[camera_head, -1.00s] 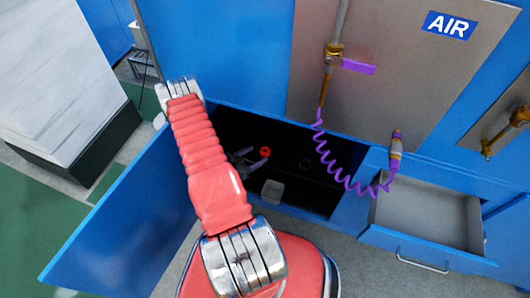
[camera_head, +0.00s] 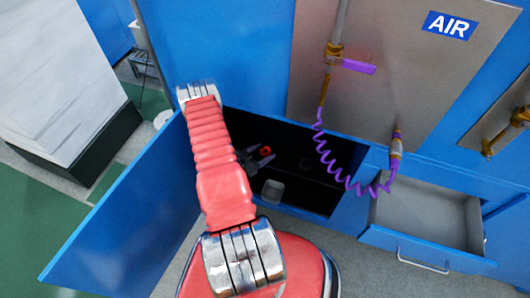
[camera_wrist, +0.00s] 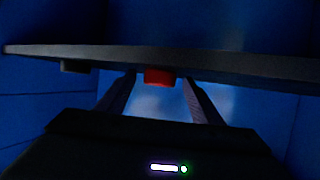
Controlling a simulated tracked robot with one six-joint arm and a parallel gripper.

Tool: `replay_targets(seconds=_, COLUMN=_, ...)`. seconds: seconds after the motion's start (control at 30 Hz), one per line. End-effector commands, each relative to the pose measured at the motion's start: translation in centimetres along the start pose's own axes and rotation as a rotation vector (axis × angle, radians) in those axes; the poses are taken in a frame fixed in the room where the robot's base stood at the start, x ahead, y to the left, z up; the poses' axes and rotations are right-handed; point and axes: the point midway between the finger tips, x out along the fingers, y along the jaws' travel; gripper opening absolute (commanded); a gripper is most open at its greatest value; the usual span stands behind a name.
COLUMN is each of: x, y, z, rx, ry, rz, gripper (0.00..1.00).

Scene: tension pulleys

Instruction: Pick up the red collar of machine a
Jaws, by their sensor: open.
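The red collar (camera_head: 266,151) is a small red ring inside the dark open cabinet. In the wrist view the red collar (camera_wrist: 159,77) shows as a short red cylinder at the lower edge of a dark plate (camera_wrist: 235,63). My gripper (camera_head: 257,156) is inside the cabinet, open, with its fingers close to the collar. In the wrist view my gripper's fingers (camera_wrist: 160,84) stand on either side of the collar, with gaps left and right. How far the fingertips reach along the collar is unclear. No marking shows which machine this is.
The open blue door (camera_head: 120,215) stands left of my arm. A small grey box (camera_head: 273,190) is low in the cabinet. A purple coiled hose (camera_head: 335,172) hangs across the opening's right side. An open drawer (camera_head: 425,262) juts out at the right.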

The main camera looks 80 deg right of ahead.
Motion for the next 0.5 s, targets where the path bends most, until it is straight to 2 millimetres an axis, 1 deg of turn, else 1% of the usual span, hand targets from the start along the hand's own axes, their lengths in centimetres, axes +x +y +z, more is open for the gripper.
replay_targets(seconds=0.27, x=-0.02, y=0.01, z=-0.01, rx=0.000, ry=0.000, rz=0.000, gripper=0.60)
replay_targets(seconds=0.5, x=-0.02, y=0.01, z=-0.01, rx=0.000, ry=0.000, rz=0.000, gripper=0.43)
